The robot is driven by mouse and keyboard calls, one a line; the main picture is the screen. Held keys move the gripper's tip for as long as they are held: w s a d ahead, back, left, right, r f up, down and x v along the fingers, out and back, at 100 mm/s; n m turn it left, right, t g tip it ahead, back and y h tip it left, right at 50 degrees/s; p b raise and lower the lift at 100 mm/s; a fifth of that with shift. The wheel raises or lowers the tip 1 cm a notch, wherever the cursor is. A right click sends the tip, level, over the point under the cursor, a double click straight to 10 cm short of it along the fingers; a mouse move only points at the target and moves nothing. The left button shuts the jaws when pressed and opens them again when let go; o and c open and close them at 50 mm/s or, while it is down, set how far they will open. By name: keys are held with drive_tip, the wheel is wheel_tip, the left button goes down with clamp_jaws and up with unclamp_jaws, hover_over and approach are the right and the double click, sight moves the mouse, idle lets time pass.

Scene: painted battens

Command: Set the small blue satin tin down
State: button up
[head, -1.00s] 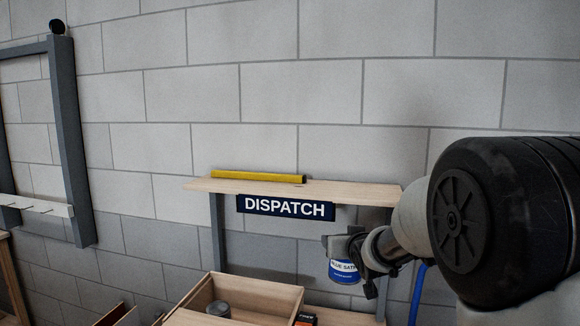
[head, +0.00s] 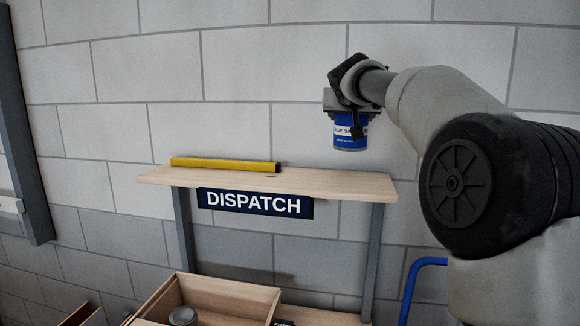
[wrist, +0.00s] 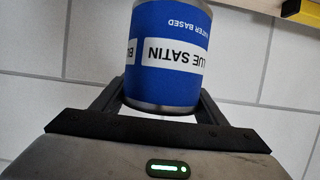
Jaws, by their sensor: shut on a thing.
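The small blue satin tin (head: 349,134) has a blue and white label and hangs upright in the head view. My gripper (head: 351,112) is shut on it from above and holds it in the air, above the right part of the wooden shelf (head: 330,184) with the DISPATCH sign. In the wrist view the tin (wrist: 172,50) fills the middle between the dark fingers of my gripper (wrist: 160,100). A clear gap shows between the tin and the shelf top in the head view.
A yellow bar (head: 225,164) lies along the left part of the shelf. The shelf's right part is bare. Below stands an open wooden box (head: 228,292) with a grey-topped tin (head: 183,316) in it. A block wall (head: 260,65) rises behind.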

sight(350, 149)
drive_tip(key=f, duration=0.3)
drive_tip(key=f+b, duration=0.1)
drive_tip(key=shift+s+a+f, duration=0.1)
drive_tip(key=shift+s+f, duration=0.05)
drive_tip(key=shift+s, duration=0.15)
drive_tip(key=shift+w+f+b, duration=0.1)
drive_tip(key=shift+f+b, duration=0.3)
drive_tip(key=shift+f, duration=1.85)
drive_tip(key=shift+f, duration=0.2)
drive_tip(key=o, duration=1.7)
drive_tip(key=shift+c, duration=0.2)
